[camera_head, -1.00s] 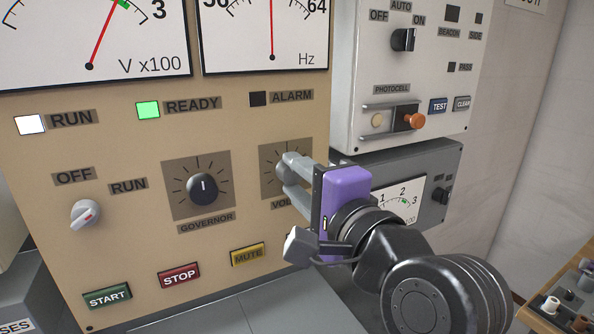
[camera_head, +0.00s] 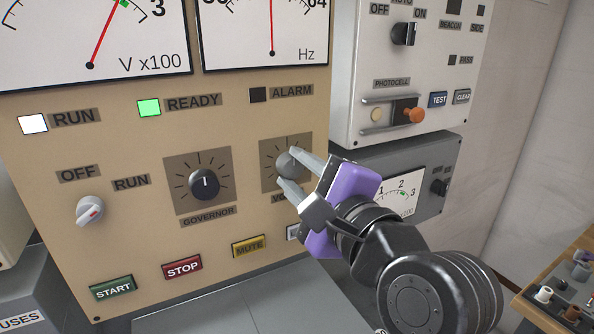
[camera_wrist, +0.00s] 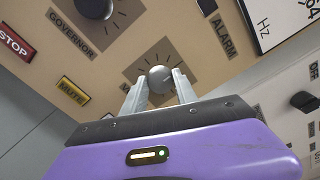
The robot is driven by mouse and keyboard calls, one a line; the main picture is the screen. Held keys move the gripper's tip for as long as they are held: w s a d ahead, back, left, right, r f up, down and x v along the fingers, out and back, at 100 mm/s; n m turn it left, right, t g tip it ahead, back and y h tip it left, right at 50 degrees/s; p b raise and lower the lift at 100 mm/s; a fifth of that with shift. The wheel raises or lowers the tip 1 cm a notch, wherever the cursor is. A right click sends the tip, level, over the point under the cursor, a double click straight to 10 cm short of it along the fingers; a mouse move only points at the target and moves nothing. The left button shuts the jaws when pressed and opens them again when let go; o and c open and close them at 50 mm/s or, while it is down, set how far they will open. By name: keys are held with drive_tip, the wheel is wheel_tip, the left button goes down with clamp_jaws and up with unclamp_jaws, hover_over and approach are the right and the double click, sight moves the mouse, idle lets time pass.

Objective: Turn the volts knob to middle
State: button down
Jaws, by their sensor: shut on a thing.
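The volts knob (camera_head: 288,163) is a round grey knob on a dark square dial plate with tick marks, to the right of the governor knob. In the wrist view the knob (camera_wrist: 159,79) sits between the two finger ends, and its pointer mark cannot be made out. My gripper (camera_head: 289,168) reaches in from the right and is shut on the knob, one finger on each side. Its fingers (camera_wrist: 158,87) look tilted against the panel. The word under the dial is partly hidden by my gripper.
The black governor knob (camera_head: 204,184) is close to the left. Below are the yellow MUTE button (camera_head: 248,246), red STOP button (camera_head: 182,266) and green START button (camera_head: 113,287). A grey meter box (camera_head: 425,165) and a photocell panel (camera_head: 463,60) stand at the right.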

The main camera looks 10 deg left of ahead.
drive_tip(key=shift+f, duration=0.15)
drive_tip(key=c, duration=1)
unclamp_jaws()
drive_tip(key=shift+o, duration=0.2)
drive_tip(key=b+v, duration=0.1)
drive_tip(key=v, duration=0.6)
drive_tip(key=shift+s+d, duration=0.25)
drive_tip(key=shift+s, duration=0.1)
